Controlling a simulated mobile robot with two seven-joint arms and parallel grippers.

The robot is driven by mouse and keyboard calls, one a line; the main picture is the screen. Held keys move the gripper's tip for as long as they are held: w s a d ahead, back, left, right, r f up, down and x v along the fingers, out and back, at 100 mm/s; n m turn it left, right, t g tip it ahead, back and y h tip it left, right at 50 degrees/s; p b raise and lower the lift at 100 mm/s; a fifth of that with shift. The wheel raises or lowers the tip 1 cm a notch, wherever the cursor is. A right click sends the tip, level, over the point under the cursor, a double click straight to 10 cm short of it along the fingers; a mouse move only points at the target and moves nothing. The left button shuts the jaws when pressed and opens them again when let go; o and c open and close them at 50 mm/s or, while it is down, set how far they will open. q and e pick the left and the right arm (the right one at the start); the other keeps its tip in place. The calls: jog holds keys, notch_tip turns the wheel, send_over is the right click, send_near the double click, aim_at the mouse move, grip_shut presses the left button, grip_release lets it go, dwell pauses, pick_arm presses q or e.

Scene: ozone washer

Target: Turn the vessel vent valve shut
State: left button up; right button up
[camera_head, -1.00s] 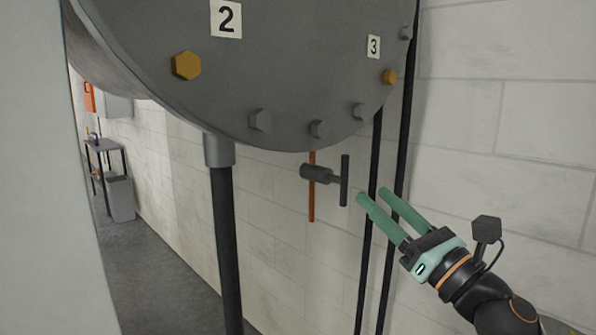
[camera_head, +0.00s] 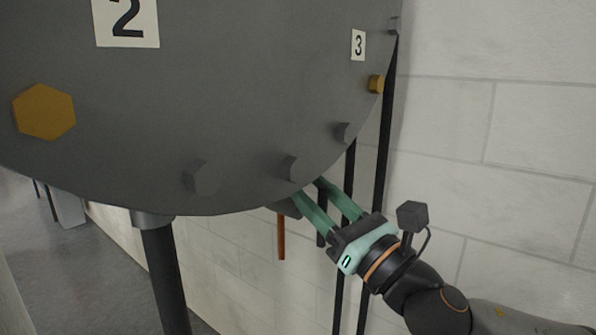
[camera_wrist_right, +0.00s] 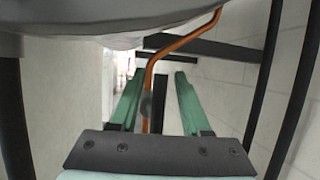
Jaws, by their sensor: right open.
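The vent valve hangs under the grey vessel (camera_head: 240,110), on a thin copper pipe (camera_head: 281,236). In the head view its dark handle bar (camera_head: 322,228) shows beneath my right gripper's fingers, and its grey body (camera_head: 287,208) is mostly covered. My right gripper (camera_head: 308,188) is open, with its green fingertips under the vessel's lower rim, close to the valve. In the right wrist view the copper pipe (camera_wrist_right: 149,80) runs between the open fingers (camera_wrist_right: 158,76), with a small grey rounded part on it. I cannot tell whether the fingers touch the handle. My left gripper is out of view.
Black vertical posts (camera_head: 381,150) stand close behind and right of my right gripper. A thick dark vessel leg (camera_head: 165,275) stands to the left. Hex bolts (camera_head: 203,178) stick out along the vessel's rim. A pale block wall (camera_head: 500,130) closes the right side.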

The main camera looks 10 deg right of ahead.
jog(key=shift+w+a+r, duration=0.15)
jog(key=shift+w+r, duration=0.05)
jog(key=shift+w, duration=0.1)
grip_shut()
dwell(0.5)
